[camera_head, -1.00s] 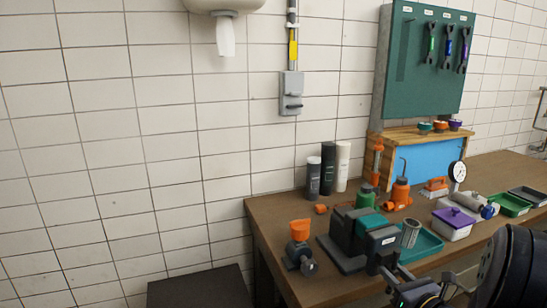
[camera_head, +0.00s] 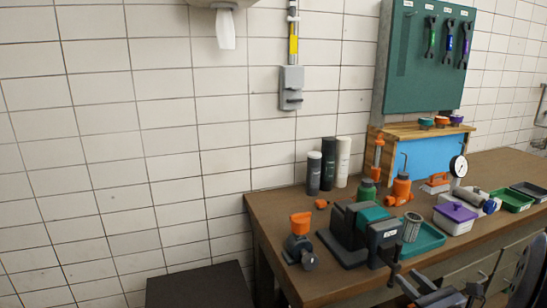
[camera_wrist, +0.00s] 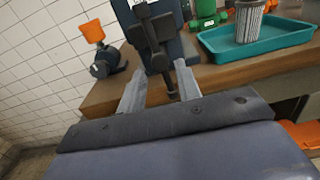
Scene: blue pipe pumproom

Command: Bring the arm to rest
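My gripper (camera_head: 418,288) is at the lower right of the head view, in front of the bench's front edge and just below the grey vise (camera_head: 352,236). In the wrist view its two grey fingers (camera_wrist: 160,70) stand apart with a clear gap, so it is open. The vise's dark handle and screw (camera_wrist: 158,45) appear between and beyond the fingers. I cannot tell whether the fingers touch the handle. Nothing is seen gripped.
The wooden bench (camera_head: 300,278) carries an orange-topped valve (camera_head: 300,228), a teal tray (camera_head: 425,240) with a metal filter (camera_head: 412,228), a purple-lidded box (camera_head: 455,218) and a dial gauge (camera_head: 458,166). A green tool board (camera_head: 420,85) stands behind. The wall side at left is open.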

